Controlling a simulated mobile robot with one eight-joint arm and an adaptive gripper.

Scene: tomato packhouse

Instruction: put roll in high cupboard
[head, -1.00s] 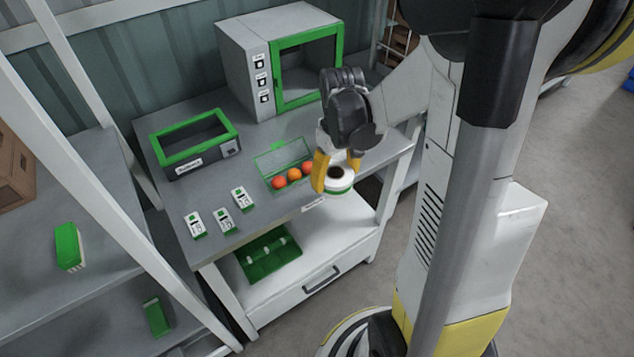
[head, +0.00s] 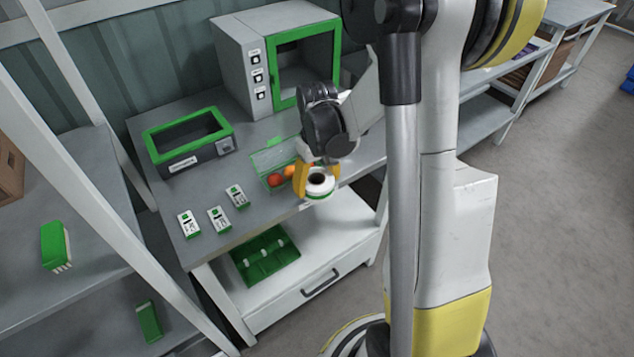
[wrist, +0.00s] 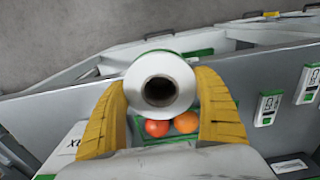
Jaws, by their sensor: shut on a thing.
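A white roll (head: 320,186) with a dark core hole and a green lower edge is held between the yellow fingers of my gripper (head: 318,176). In the wrist view the roll (wrist: 160,73) sits between both fingertips, its open end facing the camera. My gripper is shut on it, above the front edge of the grey table. A grey cabinet (head: 237,60) with a green-framed front (head: 275,70) stands at the back of the table, behind my gripper. I cannot tell whether it is the high cupboard.
Labelled white-and-green packs (head: 219,219) and a green-rimmed box (head: 150,143) are to the left. A green tray (head: 262,262) sits on the lower shelf. A left rack (head: 95,225) holds green packs.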

